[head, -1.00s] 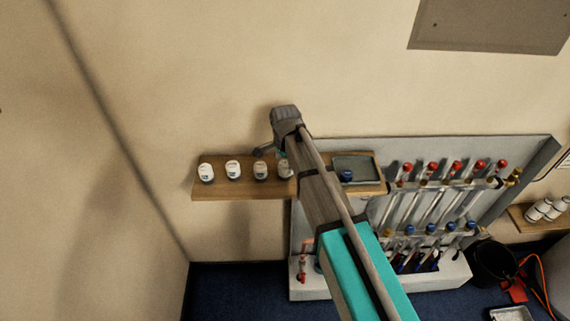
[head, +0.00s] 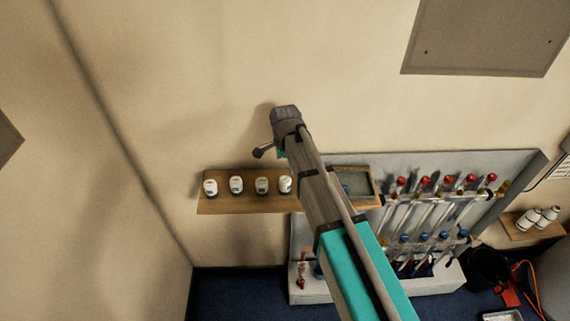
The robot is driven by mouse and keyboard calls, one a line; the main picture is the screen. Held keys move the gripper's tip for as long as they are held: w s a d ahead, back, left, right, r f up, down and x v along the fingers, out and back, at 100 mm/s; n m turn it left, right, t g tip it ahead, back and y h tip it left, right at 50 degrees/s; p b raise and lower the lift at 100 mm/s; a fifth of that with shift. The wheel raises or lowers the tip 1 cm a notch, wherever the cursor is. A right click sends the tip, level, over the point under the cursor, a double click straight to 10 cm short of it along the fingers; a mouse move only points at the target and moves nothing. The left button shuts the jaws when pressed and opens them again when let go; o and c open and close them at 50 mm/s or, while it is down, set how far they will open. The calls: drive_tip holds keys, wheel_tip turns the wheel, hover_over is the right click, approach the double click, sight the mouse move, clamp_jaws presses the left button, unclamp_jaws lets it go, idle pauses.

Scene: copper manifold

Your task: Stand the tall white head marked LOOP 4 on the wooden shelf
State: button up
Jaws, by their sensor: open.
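Several small white heads stand upright in a row on the wooden shelf (head: 225,206) on the wall. They are the far left one (head: 210,188), a second (head: 236,185), a third (head: 262,186) and one beside my arm (head: 285,185). Their markings are too small to read, so I cannot tell which is LOOP 4. My gripper (head: 266,151) is open and appears just above the row in the picture, apart from the heads. It is largely hidden by my wrist, and I see nothing held in it.
A grey tray (head: 362,181) with a blue-capped item, partly behind my arm, sits at the shelf's right end. A grey manifold stand (head: 470,165) with red and blue valves is to the right. A smaller shelf (head: 520,236) at far right holds white heads.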

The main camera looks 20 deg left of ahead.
drive_tip(key=shift+r+p, duration=0.35)
drive_tip(key=shift+r, duration=0.2)
idle(0.6)
drive_tip(key=d+n, duration=0.3)
drive_tip(key=d, duration=2)
drive_tip(key=s+d+n, duration=0.2)
drive_tip(key=s+d, duration=0.1)
drive_tip(key=d, duration=0.7)
drive_tip(key=s+d+n, duration=0.2)
drive_tip(key=s+d, duration=0.1)
drive_tip(key=d, duration=0.7)
drive_tip(key=shift+s+d, duration=0.4)
